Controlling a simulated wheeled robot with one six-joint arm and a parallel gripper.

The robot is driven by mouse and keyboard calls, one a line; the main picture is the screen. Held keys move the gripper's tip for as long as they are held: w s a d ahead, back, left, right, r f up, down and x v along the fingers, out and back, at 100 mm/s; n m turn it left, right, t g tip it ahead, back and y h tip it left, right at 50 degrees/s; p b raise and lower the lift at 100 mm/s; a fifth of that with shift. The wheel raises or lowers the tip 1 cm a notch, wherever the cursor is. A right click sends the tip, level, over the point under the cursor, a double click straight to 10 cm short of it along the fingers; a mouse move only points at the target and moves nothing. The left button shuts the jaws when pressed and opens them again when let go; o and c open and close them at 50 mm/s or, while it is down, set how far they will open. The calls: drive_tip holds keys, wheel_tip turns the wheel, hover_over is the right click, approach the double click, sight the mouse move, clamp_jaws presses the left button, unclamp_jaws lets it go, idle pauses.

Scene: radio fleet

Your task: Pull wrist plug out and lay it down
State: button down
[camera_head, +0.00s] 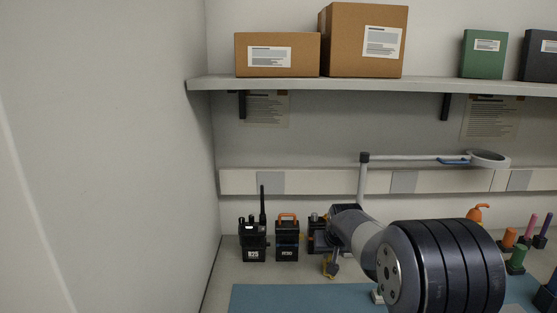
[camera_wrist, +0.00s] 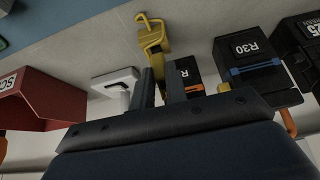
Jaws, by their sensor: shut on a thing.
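My gripper (camera_wrist: 160,82) is shut on a yellow plug-like piece (camera_wrist: 152,40) with a hooked end, which I take to be the wrist plug. In the wrist view it stands out past the fingertips over the pale counter. In the head view the yellow piece (camera_head: 327,268) shows low beside my gripper (camera_head: 334,260), in front of the radios. A dark radio (camera_wrist: 190,76) with an orange band is partly hidden behind my finger in the wrist view, and behind my arm in the head view (camera_head: 317,235). I cannot tell whether the piece touches anything below.
Radio R25 (camera_head: 253,245) with a tall antenna and radio R30 (camera_head: 288,242) with an orange handle stand at left. A blue mat (camera_head: 290,300) lies in front. A red box (camera_wrist: 45,100) and a white fixture (camera_wrist: 115,84) are nearby. A shelf (camera_head: 300,84) with boxes hangs above.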

drive_tip(key=shift+r+p, duration=0.65)
drive_tip(key=shift+r, duration=0.25)
idle(0.5)
wheel_tip(320, 180, up, 3)
drive_tip(key=shift+r+p, duration=0.15)
drive_tip(key=shift+p, duration=1.1)
idle(0.5)
